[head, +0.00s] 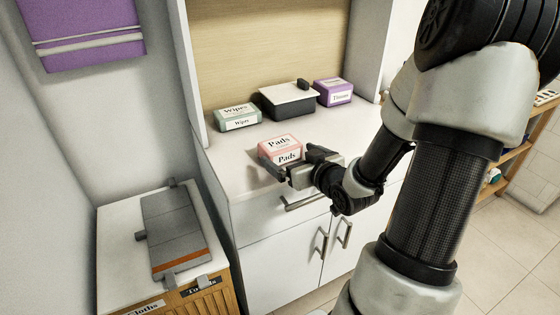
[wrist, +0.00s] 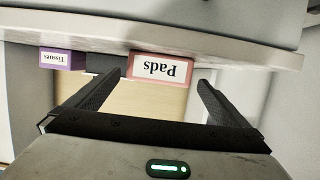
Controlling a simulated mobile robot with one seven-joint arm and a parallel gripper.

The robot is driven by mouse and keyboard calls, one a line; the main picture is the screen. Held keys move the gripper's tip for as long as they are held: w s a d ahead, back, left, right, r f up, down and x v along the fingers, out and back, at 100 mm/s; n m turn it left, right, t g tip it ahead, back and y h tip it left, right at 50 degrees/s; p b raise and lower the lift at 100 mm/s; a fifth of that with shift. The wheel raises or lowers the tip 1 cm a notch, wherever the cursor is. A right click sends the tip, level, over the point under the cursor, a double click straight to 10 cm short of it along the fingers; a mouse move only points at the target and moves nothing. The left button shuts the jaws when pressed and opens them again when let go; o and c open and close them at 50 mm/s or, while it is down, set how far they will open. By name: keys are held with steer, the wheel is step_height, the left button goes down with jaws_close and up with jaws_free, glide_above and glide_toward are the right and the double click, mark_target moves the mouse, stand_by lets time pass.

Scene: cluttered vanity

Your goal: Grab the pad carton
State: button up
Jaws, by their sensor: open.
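The pad carton (head: 280,147) is a pink and white box marked "Pads" on the white vanity top, near its front edge. My gripper (head: 290,170) is at the front of the carton, just over the counter's front edge. In the wrist view the carton (wrist: 159,69) appears upside down, between and beyond the two dark fingertips of my gripper (wrist: 155,88). The fingers are spread with clear space between them, and the carton is not gripped. The gripper hides part of the carton's lower front in the head view.
Behind stand a green wipes box (head: 237,117), a dark bin with a white lid (head: 288,100) and a purple tissues box (head: 334,92). The white counter (head: 232,160) is clear left of the carton. A drawer handle (head: 305,201) lies below.

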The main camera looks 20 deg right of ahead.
mark_target(280, 149)
steer(key=b+x, duration=0.1)
steer(key=x, duration=0.6)
steer(key=c, duration=0.9)
